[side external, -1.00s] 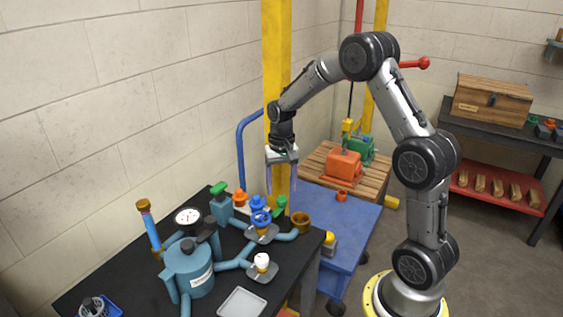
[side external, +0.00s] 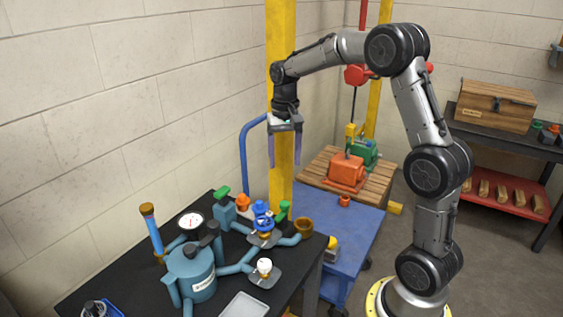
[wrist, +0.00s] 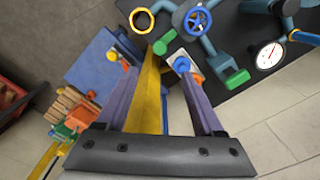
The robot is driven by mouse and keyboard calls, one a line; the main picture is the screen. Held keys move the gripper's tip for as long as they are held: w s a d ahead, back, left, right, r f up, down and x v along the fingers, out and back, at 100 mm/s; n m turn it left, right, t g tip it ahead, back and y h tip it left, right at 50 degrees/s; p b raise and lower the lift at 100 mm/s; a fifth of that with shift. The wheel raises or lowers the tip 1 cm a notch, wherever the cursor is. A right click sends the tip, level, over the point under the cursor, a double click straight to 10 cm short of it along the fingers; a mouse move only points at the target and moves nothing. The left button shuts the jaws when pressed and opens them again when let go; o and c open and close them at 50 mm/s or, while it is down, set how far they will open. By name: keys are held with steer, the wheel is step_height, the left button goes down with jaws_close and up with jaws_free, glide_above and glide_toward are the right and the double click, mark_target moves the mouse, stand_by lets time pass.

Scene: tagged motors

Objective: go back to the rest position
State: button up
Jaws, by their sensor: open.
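My gripper (side external: 285,150) is open and empty, pointing down in the air above the back edge of the black table. In the wrist view its two purple fingers (wrist: 160,85) stand wide apart with nothing between them but the yellow post behind. Below it on the table is the blue valve wheel (side external: 263,225) on its pipe stand, clear of the fingers. The orange motor (side external: 346,171) and the green motor (side external: 364,152) sit on a wooden pallet to the right.
The yellow post (side external: 280,60) stands close behind my gripper. The black table (side external: 110,262) carries a teal vessel (side external: 190,270), a gauge (side external: 191,221) and pipes. A blue cart (side external: 350,222) stands beside it. A wooden chest (side external: 494,105) rests on a far bench.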

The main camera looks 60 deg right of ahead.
steer(key=s+a+r+n+t, duration=0.3)
steer(key=s+a+r+t, duration=0.1)
steer(key=s+a+r, duration=0.6)
steer(key=s+a+f+n, duration=0.2)
steer(key=s+a+n, duration=0.1)
steer(key=s, duration=0.3)
steer(key=s+a+f+n+t, duration=0.1)
steer(key=s+a+f+n, duration=0.1)
steer(key=s, duration=0.4)
steer(key=shift+s+a+f+n+t, duration=0.3)
steer(key=shift+a+f+n, duration=0.1)
steer(key=shift+a+n, duration=0.2)
